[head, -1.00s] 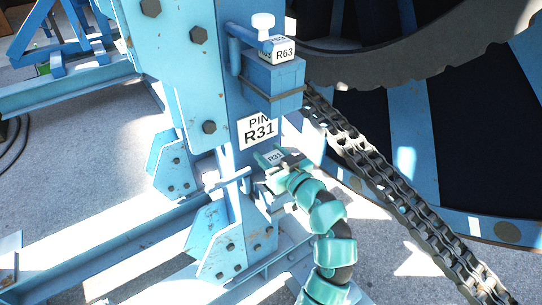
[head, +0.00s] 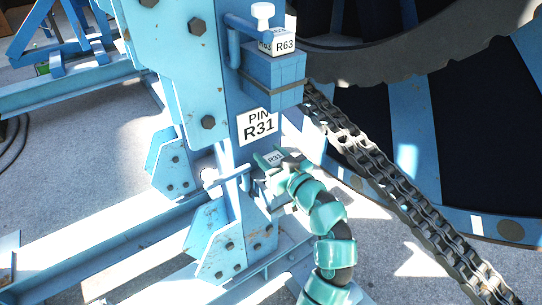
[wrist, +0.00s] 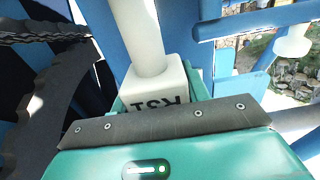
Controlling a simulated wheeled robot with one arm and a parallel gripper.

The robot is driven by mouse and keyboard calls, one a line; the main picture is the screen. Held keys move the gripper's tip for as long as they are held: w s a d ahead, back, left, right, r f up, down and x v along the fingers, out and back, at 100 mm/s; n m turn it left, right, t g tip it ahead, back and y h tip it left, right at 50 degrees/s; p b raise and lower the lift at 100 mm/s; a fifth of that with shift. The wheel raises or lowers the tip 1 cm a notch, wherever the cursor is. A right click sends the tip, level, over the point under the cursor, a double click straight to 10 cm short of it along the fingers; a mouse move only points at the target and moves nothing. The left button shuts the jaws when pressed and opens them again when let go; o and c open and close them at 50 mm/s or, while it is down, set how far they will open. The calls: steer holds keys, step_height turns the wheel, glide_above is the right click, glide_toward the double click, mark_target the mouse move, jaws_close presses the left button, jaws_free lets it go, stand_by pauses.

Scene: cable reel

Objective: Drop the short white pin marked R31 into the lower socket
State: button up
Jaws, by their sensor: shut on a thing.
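My gripper (head: 272,160) is shut on the white pin's block marked R31 (head: 275,157), low beside the blue post. In the wrist view the white block (wrist: 160,92) sits between the jaws with its R31 lettering upside down, and a thick white shaft (wrist: 143,35) rises from it. A sign reading PIN R31 (head: 257,126) is on the post just above my gripper. A light blue crossbar (head: 228,180) with a pale end is left of my gripper. The lower socket's opening cannot be made out, and the pin's far end is hidden in the head view.
A heavy chain (head: 380,175) and the large reel (head: 450,110) are at right. Blue beams (head: 110,235) run along the floor at left.

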steer(key=shift+f+b, duration=0.6)
steer(key=shift+f+b, duration=0.35)
steer(key=shift+b, duration=0.05)
steer(key=shift+f+b, duration=0.7)
steer(key=shift+b, duration=0.05)
steer(key=shift+f+b, duration=0.7)
steer(key=shift+b, duration=0.05)
steer(key=shift+b, duration=0.45)
steer(key=shift+f+b, duration=0.65)
steer(key=shift+b, duration=0.5)
stand_by(0.6)
steer(key=o, duration=1.4)
